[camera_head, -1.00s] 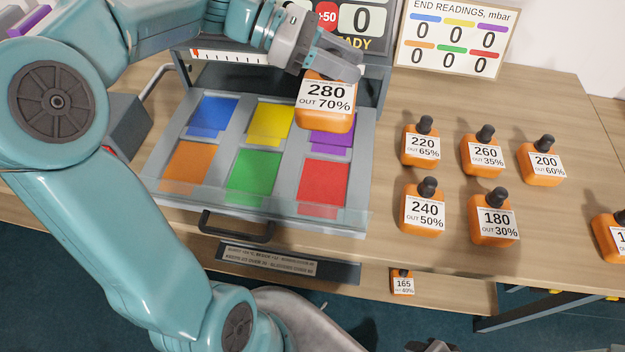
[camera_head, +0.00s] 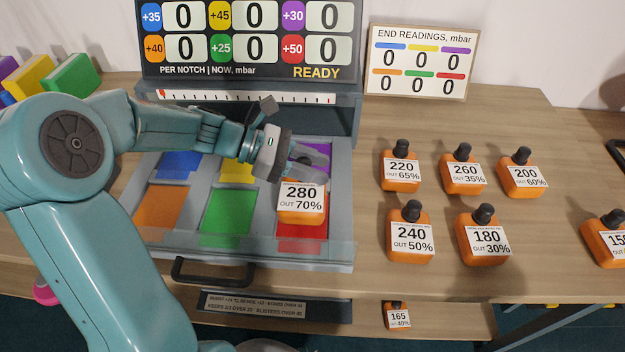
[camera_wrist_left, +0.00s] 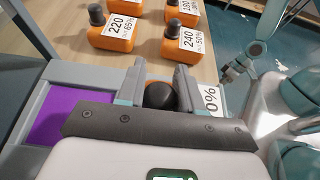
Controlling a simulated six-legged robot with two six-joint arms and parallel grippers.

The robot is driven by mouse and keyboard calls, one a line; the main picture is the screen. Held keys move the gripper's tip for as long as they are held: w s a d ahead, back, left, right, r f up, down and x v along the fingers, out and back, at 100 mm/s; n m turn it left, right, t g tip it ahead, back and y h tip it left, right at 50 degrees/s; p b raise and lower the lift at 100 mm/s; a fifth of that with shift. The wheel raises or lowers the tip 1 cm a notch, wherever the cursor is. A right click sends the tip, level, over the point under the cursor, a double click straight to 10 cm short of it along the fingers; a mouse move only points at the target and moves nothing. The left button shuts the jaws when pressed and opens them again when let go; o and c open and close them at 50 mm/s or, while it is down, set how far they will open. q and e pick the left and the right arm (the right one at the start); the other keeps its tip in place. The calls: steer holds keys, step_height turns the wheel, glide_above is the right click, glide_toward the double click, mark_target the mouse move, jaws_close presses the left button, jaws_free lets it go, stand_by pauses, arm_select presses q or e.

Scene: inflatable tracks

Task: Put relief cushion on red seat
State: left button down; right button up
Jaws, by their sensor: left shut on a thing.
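The orange relief cushion labelled 280, OUT 70% (camera_head: 301,218) hangs over the right column of the tray, covering the back part of the red seat (camera_head: 302,241) and the front of the purple seat (camera_head: 318,156) in the head view. Its height above the tray is hard to tell. My left gripper (camera_head: 308,160) is shut on the cushion's black knob, which shows between the fingers in the left wrist view (camera_wrist_left: 160,95). A teal and grey arm part at the right of the wrist view looks like my right gripper (camera_wrist_left: 236,72); its fingers are unclear.
Blue, yellow, orange and green seats fill the rest of the tray (camera_head: 345,252), which has a clear front lip and a dark handle (camera_head: 215,275). Several orange cushions, such as 240 (camera_head: 411,245), stand right of it. The display (camera_head: 250,40) reads READY, with zeros.

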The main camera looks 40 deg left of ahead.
arm_select(q)
step_height(320, 180, down, 4)
steer(key=shift+r, duration=0.1)
steer(key=shift+s+b, duration=0.1)
steer(key=shift+b, duration=0.2)
steer(key=c, duration=0.7)
jaws_free()
steer(key=shift+c, duration=0.2)
